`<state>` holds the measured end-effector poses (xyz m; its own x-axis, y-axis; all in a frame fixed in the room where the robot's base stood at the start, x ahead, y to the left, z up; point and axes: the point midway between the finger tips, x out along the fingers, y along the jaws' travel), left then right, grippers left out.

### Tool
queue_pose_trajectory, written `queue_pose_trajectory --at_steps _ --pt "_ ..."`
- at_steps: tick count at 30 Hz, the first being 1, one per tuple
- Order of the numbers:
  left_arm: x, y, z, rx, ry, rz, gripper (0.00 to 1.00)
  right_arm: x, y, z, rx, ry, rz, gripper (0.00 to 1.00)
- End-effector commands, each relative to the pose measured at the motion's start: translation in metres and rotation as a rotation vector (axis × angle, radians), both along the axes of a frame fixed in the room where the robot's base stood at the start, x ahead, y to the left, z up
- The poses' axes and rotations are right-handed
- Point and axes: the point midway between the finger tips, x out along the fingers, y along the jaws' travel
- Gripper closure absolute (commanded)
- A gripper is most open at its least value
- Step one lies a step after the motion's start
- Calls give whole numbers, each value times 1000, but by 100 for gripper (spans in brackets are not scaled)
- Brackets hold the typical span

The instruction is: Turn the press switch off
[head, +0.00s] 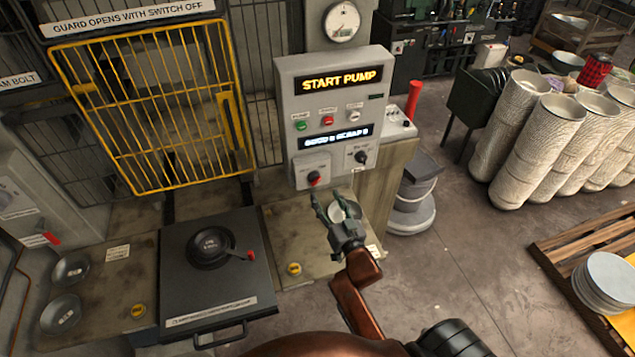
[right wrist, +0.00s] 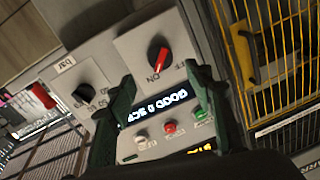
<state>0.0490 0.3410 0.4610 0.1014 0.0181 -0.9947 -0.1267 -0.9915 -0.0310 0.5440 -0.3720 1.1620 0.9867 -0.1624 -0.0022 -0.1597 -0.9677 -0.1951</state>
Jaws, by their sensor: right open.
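The control box (head: 300,92) stands behind the bench, with a lit "START PUMP" display. A switch with a red knob (head: 315,178) sits low on its front. In the right wrist view the red knob (right wrist: 159,60) shows close, its red bar pointing toward the letters "ON"; a partly hidden label lies to the right. My right gripper (head: 335,203) is open just below and in front of this switch. In the right wrist view its two fingers (right wrist: 162,84) are apart, with the knob beyond them and not touched. My left gripper is not in view.
A black rotary knob (head: 361,157) sits right of the red one. Green, red and white buttons are above. A yellow guard (head: 150,110) stands at left, with a black plate (head: 212,270) before it. A red lever (head: 413,101) rises at right. Grey floor lies beyond the bench.

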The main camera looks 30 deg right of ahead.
Motion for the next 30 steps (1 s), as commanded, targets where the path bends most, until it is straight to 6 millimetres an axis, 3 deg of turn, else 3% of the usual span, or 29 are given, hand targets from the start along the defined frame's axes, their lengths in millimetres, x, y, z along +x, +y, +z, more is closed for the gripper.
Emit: queue_pose_trajectory --at_steps 15,26,30 --pt "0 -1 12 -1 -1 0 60 68 -11 2 0 -3 1 52" --pt "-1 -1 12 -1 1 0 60 74 -12 1 0 -2 1 52" --pt "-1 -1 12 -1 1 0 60 73 -12 1 0 -2 1 61"
